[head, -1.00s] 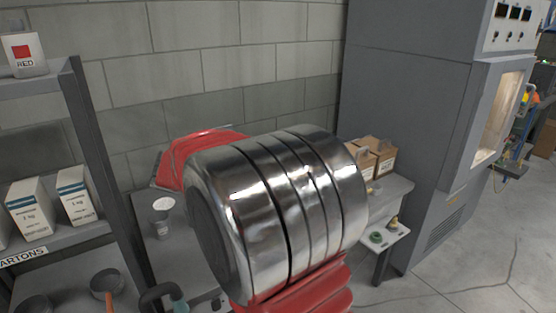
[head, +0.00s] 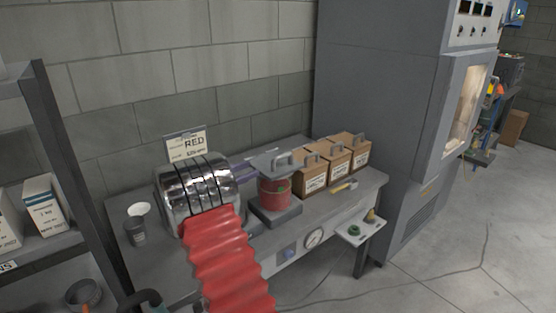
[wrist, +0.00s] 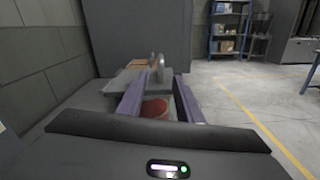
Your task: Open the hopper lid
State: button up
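The hopper (head: 274,193) is a red bucket-like body on a dark grey base on the bench, with a small green patch on its side. Its flat grey lid (head: 262,163) lies over the top and carries an upright grey handle (head: 284,159). My gripper (head: 246,171) reaches in from the left, close to the lid. In the wrist view my gripper (wrist: 157,80) has its two purple fingers apart, with the handle (wrist: 158,68) showing between and just beyond the tips. The red hopper (wrist: 155,108) shows below, between the fingers. I cannot tell whether a finger touches the lid.
Cardboard boxes (head: 332,163) with grey handles stand right of the hopper. A yellow-handled tool (head: 344,185) lies on the bench front. A sign reading RED (head: 187,146) stands behind my wrist. A cup (head: 137,222) is at left. A tall grey cabinet (head: 385,100) rises at right.

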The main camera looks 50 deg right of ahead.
aim_at(278, 158)
jog(key=x, duration=1.3)
jog(key=shift+s+d, duration=0.1)
jog(key=shift+d, duration=0.25)
jog(key=shift+c, duration=0.4)
jog(key=c, duration=0.7)
grip_shut()
jog(key=shift+a, duration=0.1)
